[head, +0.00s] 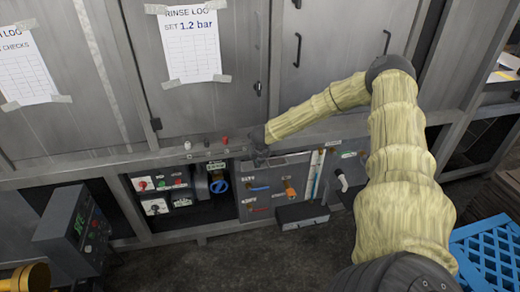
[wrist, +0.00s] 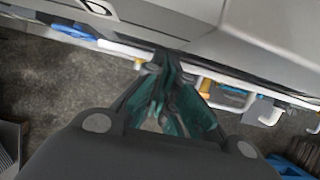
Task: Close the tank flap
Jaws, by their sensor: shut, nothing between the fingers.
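My gripper (head: 260,155) is at the top edge of a grey valve panel (head: 262,200) in the lower part of the machine. In the wrist view its teal-padded fingers (wrist: 161,65) come together at the tips with nothing between them. They are close to a grey surface (wrist: 240,40) and pipework; contact cannot be told. I cannot tell for sure which part is the tank flap. A dark grey box-like part (head: 302,216) juts out low at the foot of the panel.
An open bay (head: 180,197) with switches and a blue round valve (head: 219,186) lies left of the panel. A bent white pipe (head: 342,181) is to the right. A control box (head: 78,225) stands front left, a blue crate (head: 490,250) right. The floor between is clear.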

